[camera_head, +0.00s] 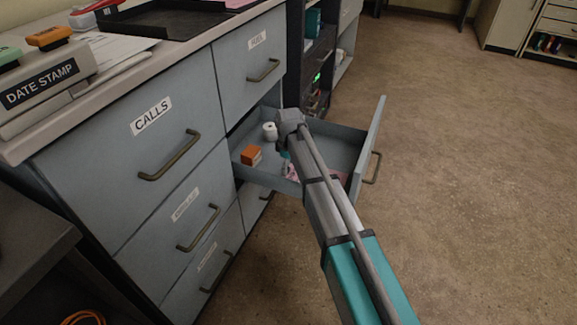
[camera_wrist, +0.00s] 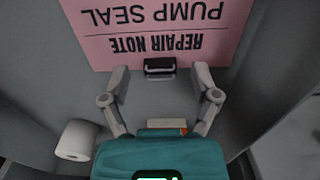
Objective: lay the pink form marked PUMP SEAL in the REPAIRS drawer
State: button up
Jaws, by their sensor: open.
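The pink form (camera_wrist: 145,30) reads REPAIR NOTE and PUMP SEAL, upside down in the wrist view. It appears to lie flat on the floor of the open drawer (camera_head: 343,145). A small black clip (camera_wrist: 160,66) sits at the form's near edge. My gripper (camera_wrist: 160,77) is open, its fingertips apart on either side of the clip and not closed on it. In the head view my arm reaches into the drawer and hides most of the form (camera_head: 292,174). The open drawer's label does not show.
A white roll (camera_head: 269,131) and an orange box (camera_head: 251,155) are in the drawer; the roll (camera_wrist: 77,140) also shows left of my gripper in the wrist view. The closed CALLS drawer (camera_head: 120,185) is at the left. Open floor lies to the right.

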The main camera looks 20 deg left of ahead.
notch_tip(320, 180, up, 11)
jog(key=p, duration=1)
jog(key=shift+p, duration=0.35)
jog(key=shift+r, duration=0.1)
dwell(0.3)
